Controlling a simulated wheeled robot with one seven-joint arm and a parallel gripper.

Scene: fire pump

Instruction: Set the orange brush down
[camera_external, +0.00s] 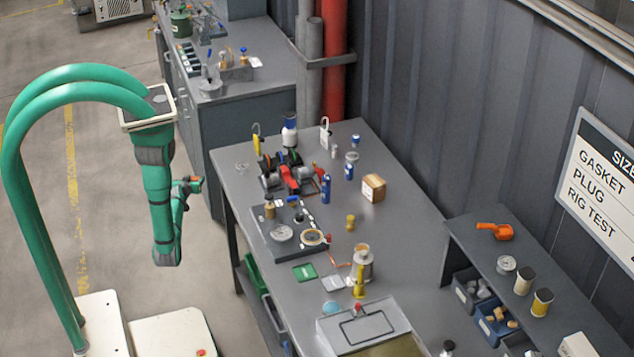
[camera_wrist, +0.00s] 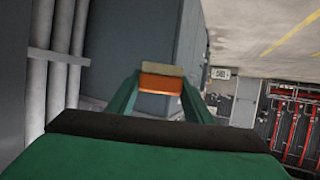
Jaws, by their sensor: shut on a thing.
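My gripper (camera_external: 190,186) is raised beside the workbench in the external view, left of its edge. It is shut on the orange brush (camera_external: 197,181), of which only a small orange bit shows there. In the wrist view the brush (camera_wrist: 160,84) sits between my two green fingers (camera_wrist: 160,98), with an orange part and a tan strip above it. The rest of the brush is hidden. It is held in the air, apart from any surface.
The grey workbench (camera_external: 232,178) carries clamps, bottles, a gauge plate and a small box (camera_external: 373,188). A shelf (camera_external: 470,222) at right holds an orange tool (camera_external: 495,231) and jars. A second bench (camera_external: 240,88) stands behind. Bare bench top shows around the box.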

